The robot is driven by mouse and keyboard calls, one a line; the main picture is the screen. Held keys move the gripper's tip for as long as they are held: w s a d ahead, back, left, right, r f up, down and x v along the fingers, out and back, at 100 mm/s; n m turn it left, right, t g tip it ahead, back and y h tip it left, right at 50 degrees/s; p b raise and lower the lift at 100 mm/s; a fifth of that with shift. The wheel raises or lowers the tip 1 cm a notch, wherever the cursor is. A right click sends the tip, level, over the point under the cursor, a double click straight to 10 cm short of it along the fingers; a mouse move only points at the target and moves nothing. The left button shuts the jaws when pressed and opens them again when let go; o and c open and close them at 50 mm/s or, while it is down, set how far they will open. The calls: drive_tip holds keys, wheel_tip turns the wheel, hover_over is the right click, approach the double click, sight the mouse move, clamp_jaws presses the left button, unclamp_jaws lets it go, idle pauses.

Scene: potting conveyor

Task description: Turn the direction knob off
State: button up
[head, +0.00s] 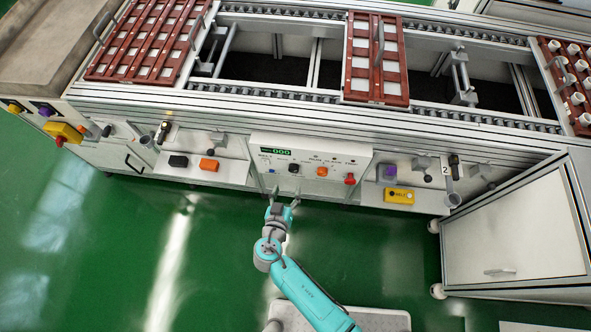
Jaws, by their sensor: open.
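The white control panel (312,158) is on the conveyor's front, with a green display (276,151) that seems to read 000. Along its face are a small blue control (272,170), a dark knob (293,168), an orange control (322,171) and a red knob (349,179). The lettering is too small to tell which is the direction knob, or where it points. My gripper (283,197) is open and empty, just below and in front of the panel's left part. It looks apart from the controls.
A shelf left of the panel holds a black block (178,161) and an orange block (208,164). On the right are a purple block (389,172) and a yellow box (399,196). Red-brown trays (376,60) stand on the conveyor. A white cabinet (510,225) juts out at right. Green floor is clear at left.

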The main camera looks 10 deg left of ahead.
sight(293, 171)
drive_tip(key=x, duration=0.9)
drive_tip(key=shift+w+f, duration=0.1)
drive_tip(key=shift+w, duration=0.15)
drive_tip(key=shift+c, duration=0.2)
drive_tip(key=c, duration=1.1)
